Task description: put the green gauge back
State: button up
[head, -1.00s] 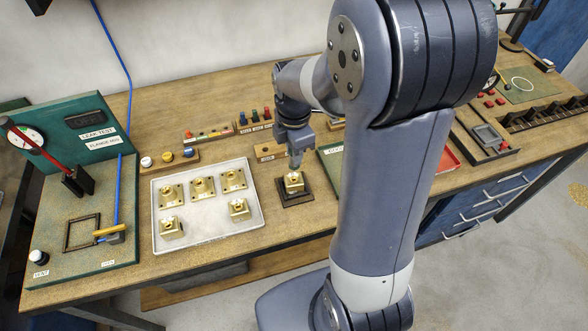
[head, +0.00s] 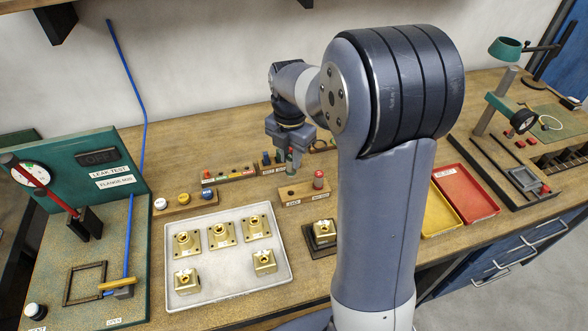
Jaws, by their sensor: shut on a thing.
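My gripper (head: 290,158) points down, shut on the green gauge (head: 289,169), of which only a small greenish part shows between the fingers. It is over the left end of a small wooden gauge stand (head: 303,192). A red-topped gauge (head: 319,179) stands upright at the right end of that stand. Whether the green gauge's lower end touches the stand or is in its hole is too small to tell. A brass flange block (head: 323,227) sits in a dark square fixture (head: 319,244) in front of the stand.
A pale tray (head: 228,279) with several brass blocks lies to the left. Yellow (head: 438,207) and red trays (head: 466,200) lie to the right.

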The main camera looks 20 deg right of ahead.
aim_at(291, 170)
jog(key=shift+w+f, duration=0.1)
jog(key=shift+w, duration=0.1)
jog(key=shift+s+f+b, duration=0.1)
jog(key=shift+f+b, duration=0.25)
jog(key=shift+b, duration=0.05)
notch_tip(291, 170, down, 4)
jog(key=b, duration=0.3)
jog(key=shift+r, duration=0.15)
jog(key=shift+f, duration=0.4)
jog(key=shift+f+b, duration=0.85)
jog(key=shift+f, duration=0.9)
dwell(3.2)
dwell(0.3)
jog(key=o, duration=1.3)
jog(key=shift+c, duration=0.2)
jog(key=shift+r, duration=0.1)
